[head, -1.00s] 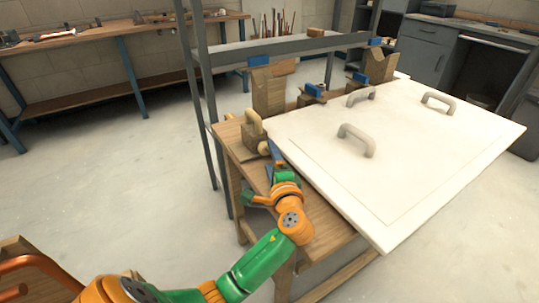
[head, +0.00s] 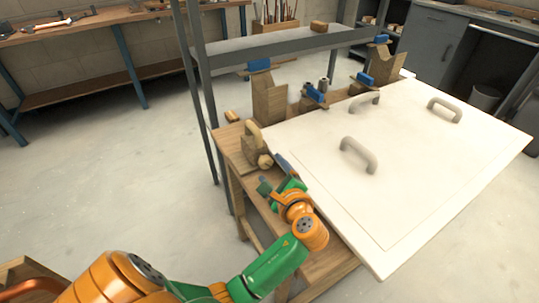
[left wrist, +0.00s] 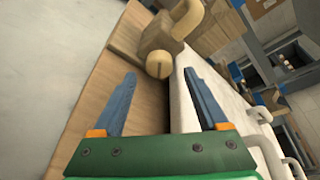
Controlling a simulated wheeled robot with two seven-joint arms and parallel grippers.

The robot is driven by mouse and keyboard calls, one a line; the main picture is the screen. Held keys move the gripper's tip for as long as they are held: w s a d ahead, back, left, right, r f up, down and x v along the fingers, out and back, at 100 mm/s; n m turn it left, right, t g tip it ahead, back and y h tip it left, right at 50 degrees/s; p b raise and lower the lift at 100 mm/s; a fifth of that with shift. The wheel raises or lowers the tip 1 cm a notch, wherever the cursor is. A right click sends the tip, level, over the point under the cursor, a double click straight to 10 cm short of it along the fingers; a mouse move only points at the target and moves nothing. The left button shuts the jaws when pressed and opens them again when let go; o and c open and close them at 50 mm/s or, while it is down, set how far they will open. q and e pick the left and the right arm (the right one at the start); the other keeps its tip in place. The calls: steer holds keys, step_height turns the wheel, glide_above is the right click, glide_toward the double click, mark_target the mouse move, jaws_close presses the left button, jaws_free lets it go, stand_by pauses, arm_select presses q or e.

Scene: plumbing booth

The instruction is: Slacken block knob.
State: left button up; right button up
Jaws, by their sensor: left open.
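A wooden block (head: 249,147) with a pale curved handle on top stands at the left end of the wooden bench. Its round knob (head: 265,161) faces the near side, close to the white panel's edge. In the left wrist view the slotted knob (left wrist: 158,65) shows ahead, between and beyond the fingertips, under the block (left wrist: 165,38). My left gripper (head: 273,174) is open and empty, with its blue fingers pointing toward the knob. The fingers appear apart from the knob in the left wrist view (left wrist: 159,74). My right gripper is not in view.
A large white panel (head: 400,160) with grey handles covers most of the bench, its edge close to my left fingers. Wooden blocks with blue clamps (head: 313,93) line the far side. A grey metal frame (head: 203,90) stands behind. The bench's left end (head: 232,150) is bare wood.

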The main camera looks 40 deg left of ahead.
mark_target(268, 165)
arm_select(q)
steer(key=shift+w+a+f, duration=0.1)
steer(key=shift+w+a, duration=0.2)
steer(key=shift+a, duration=0.55)
steer(key=shift+w+a+f, duration=0.1)
steer(key=shift+w+a, duration=0.1)
steer(key=shift+a, duration=0.1)
steer(key=shift+w+a+f, duration=0.2)
steer(key=shift+w, duration=0.05)
steer(key=shift+s+d+r, duration=0.1)
jaws_close()
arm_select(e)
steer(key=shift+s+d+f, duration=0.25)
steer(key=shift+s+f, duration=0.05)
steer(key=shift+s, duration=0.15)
